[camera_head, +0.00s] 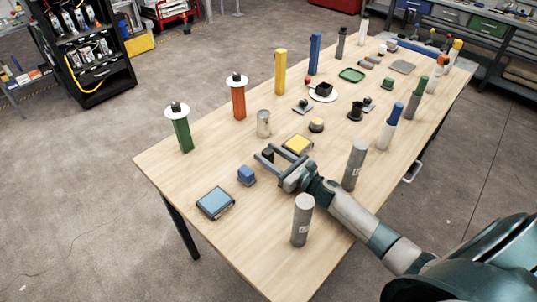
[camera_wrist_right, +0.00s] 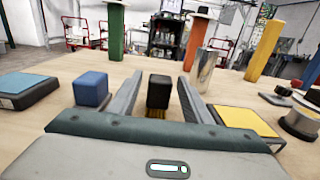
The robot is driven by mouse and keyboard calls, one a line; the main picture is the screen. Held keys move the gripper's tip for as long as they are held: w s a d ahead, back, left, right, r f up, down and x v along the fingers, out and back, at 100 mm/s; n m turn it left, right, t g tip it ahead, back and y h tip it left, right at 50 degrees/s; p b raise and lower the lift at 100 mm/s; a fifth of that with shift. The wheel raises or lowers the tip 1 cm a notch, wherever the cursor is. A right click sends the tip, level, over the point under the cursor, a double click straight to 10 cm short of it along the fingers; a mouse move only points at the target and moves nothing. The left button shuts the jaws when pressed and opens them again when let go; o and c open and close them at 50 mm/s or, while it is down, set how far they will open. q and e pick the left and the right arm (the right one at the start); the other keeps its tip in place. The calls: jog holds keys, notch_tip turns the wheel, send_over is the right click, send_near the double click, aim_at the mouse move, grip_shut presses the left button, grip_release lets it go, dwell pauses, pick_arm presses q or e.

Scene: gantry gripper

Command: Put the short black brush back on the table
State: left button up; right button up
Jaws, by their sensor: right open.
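The short black brush (camera_wrist_right: 158,92) stands upright in the right wrist view, black block up and yellow bristles down. In the head view the brush (camera_head: 268,154) shows small and dark at the fingertips. My right gripper (camera_head: 265,151) is low over the wooden table (camera_head: 215,165), pointing to the far left. In the wrist view its open fingers (camera_wrist_right: 160,98) lie on both sides of the brush, with a narrow gap on each side. The bristle ends are partly hidden by the gripper body, and I cannot tell for sure that they touch the table. My left gripper is not in view.
A blue block (camera_head: 246,175) and a blue-topped pad (camera_head: 215,203) lie left of the gripper. A yellow-topped pad (camera_head: 298,144) lies just right. Grey cylinders (camera_head: 302,220) (camera_head: 354,165) stand near my right arm. A metal can (camera_head: 263,124) stands beyond.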

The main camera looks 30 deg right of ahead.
jog(key=b+v, duration=0.3)
jog(key=v, duration=0.7)
jog(key=shift+s+d+f, duration=0.15)
jog(key=shift+s+d, duration=0.05)
jog(key=shift+s, duration=0.05)
jog(key=shift+s+d, duration=0.15)
jog(key=shift+s, duration=0.4)
